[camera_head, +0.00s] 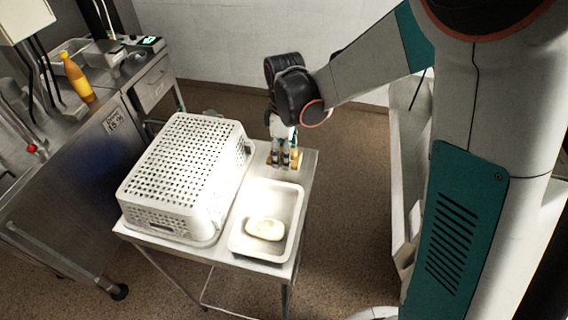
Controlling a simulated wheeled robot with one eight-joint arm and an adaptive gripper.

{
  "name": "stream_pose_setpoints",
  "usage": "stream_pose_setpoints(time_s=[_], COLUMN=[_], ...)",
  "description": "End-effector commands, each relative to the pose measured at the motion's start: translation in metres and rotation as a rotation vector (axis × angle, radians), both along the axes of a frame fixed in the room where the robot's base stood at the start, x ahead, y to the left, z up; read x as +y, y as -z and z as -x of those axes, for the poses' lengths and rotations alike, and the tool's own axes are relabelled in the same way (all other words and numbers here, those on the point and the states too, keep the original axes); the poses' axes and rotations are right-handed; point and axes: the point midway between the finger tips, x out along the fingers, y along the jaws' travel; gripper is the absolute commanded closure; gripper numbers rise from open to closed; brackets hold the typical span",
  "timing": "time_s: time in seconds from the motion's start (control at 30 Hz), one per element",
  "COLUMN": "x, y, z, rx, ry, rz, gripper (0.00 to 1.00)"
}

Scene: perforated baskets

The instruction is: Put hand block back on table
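My gripper (285,158) points down at the back end of the small metal table (308,165). A small orange-yellow block (298,161), which looks like the hand block, is at the fingertips, with bits of it showing on both sides of the fingers. The fingers cover most of the block. I cannot tell whether they are closed on it, or whether it touches the table top.
A white perforated basket (185,165) stands upside down on the table's left half. A white tray (240,240) holding a pale rounded item (265,229) lies in front of my gripper. A counter with an orange bottle (78,78) is at left.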

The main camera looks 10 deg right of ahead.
Motion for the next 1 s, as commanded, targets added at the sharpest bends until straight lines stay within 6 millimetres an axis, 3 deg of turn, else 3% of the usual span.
stream_pose_setpoints(time_s=[0.23, 0.5, 0.87, 0.9, 1.0], x=[0.000, 0.000, 0.000, 0.000, 0.000], y=[0.017, 0.051, 0.054, 0.054, 0.053], z=[0.000, 0.000, 0.000, 0.000, 0.000], rx=[0.000, 0.000, 0.000, 0.000, 0.000], ry=[0.000, 0.000, 0.000, 0.000, 0.000], rz=[0.000, 0.000, 0.000, 0.000, 0.000], gripper=[0.77, 0.77, 0.77, 0.46, 0.42])
